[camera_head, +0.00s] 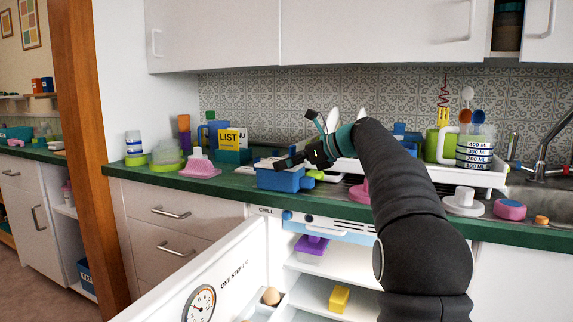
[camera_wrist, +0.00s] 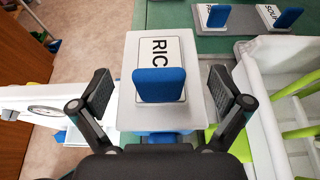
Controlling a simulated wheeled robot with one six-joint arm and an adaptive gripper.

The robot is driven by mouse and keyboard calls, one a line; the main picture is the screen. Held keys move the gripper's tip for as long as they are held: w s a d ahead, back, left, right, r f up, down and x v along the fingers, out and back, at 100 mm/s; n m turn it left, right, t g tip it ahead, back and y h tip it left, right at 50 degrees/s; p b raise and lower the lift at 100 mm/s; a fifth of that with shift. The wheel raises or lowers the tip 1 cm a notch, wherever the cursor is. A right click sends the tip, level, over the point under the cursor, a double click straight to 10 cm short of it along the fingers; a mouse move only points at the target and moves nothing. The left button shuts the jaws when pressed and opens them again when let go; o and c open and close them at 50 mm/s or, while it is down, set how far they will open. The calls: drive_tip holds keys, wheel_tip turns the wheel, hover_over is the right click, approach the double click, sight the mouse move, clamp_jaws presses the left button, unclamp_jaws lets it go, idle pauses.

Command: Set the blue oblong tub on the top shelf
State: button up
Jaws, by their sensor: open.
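The blue oblong tub (camera_head: 279,181) stands at the front of the green counter, just above the open fridge, with a pale lid on top. In the wrist view a white lid (camera_wrist: 131,112) with a "RIC" label and an upright blue handle (camera_wrist: 158,86) lies between my fingers, with blue showing beneath it. My gripper (camera_head: 300,140) is open over the tub; in the wrist view its fingers (camera_wrist: 163,92) stand apart on either side of the lid. The fridge's top shelf (camera_head: 327,264) is below the counter, with a purple object (camera_head: 312,246) on it.
The open fridge door (camera_head: 225,272) with a dial extends to the left. A lower shelf (camera_head: 318,289) holds a yellow block (camera_head: 339,299). A pink object (camera_head: 198,168) and a "LIST" holder (camera_head: 233,155) stand left on the counter. A white rack (camera_head: 486,178) stands right of my arm.

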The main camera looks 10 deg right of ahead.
drive_tip(key=shift+s+d, duration=0.1)
drive_tip(key=shift+d, duration=0.1)
drive_tip(key=v, duration=1.3)
drive_tip(key=shift+d+p, duration=0.2)
drive_tip(key=shift+p, duration=0.25)
